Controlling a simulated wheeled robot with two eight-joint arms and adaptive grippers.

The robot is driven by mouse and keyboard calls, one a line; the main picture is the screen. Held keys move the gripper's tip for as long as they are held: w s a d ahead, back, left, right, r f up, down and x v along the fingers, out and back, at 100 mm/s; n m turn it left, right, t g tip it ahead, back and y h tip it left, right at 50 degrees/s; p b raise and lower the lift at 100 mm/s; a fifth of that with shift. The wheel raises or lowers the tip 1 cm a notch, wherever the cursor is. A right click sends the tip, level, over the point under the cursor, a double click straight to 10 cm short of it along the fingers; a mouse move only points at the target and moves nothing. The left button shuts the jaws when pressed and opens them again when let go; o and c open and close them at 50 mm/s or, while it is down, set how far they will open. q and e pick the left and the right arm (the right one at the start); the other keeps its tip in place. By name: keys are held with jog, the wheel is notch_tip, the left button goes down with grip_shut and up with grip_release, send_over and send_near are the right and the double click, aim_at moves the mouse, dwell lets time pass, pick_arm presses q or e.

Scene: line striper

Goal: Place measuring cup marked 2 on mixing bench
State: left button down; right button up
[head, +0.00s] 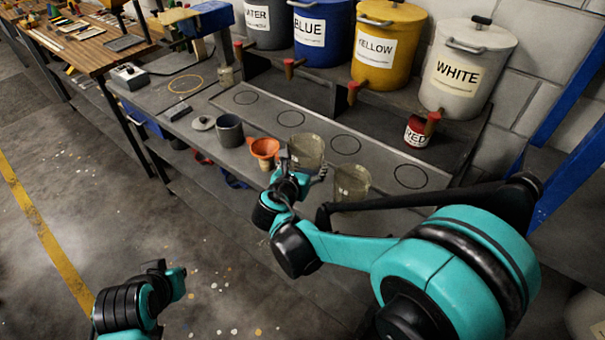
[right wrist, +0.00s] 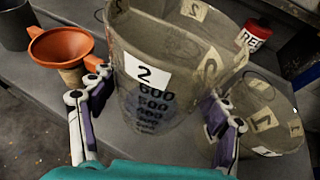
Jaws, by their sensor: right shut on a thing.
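The measuring cup marked 2 (right wrist: 150,85) is a clear greyish beaker with a white "2" label and dark graduations. My right gripper (right wrist: 158,105) is shut on it, one finger on each side; the cup is upright or nearly so. In the head view the cup (head: 306,150) is over the grey bench (head: 265,93), near its front. I cannot tell whether its base touches. A second clear cup, marked 1 (right wrist: 265,120), stands just to its right, also in the head view (head: 351,183). My left gripper (head: 165,272) is low, away from the bench; its fingers are unclear.
An orange funnel (head: 265,150) and a grey cup (head: 230,130) stand left of the held cup. Several outlined circles mark the bench, including an empty one (head: 410,176). A red can (head: 417,131) and labelled drums, including the white one (head: 468,70), stand behind.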

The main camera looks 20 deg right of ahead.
jog(key=w+f, duration=0.1)
jog(key=w+d+f+b, duration=0.1)
jog(key=w, duration=0.1)
jog(key=shift+w+d+f, duration=0.15)
jog(key=shift+w+f, duration=0.05)
jog(key=shift+w, duration=0.1)
notch_tip(320, 180, down, 4)
jog(key=shift+w+f+b, duration=0.1)
jog(key=shift+b, duration=1.05)
jog(key=o, duration=1.1)
jog(key=shift+c, duration=0.2)
jog(key=o, duration=0.4)
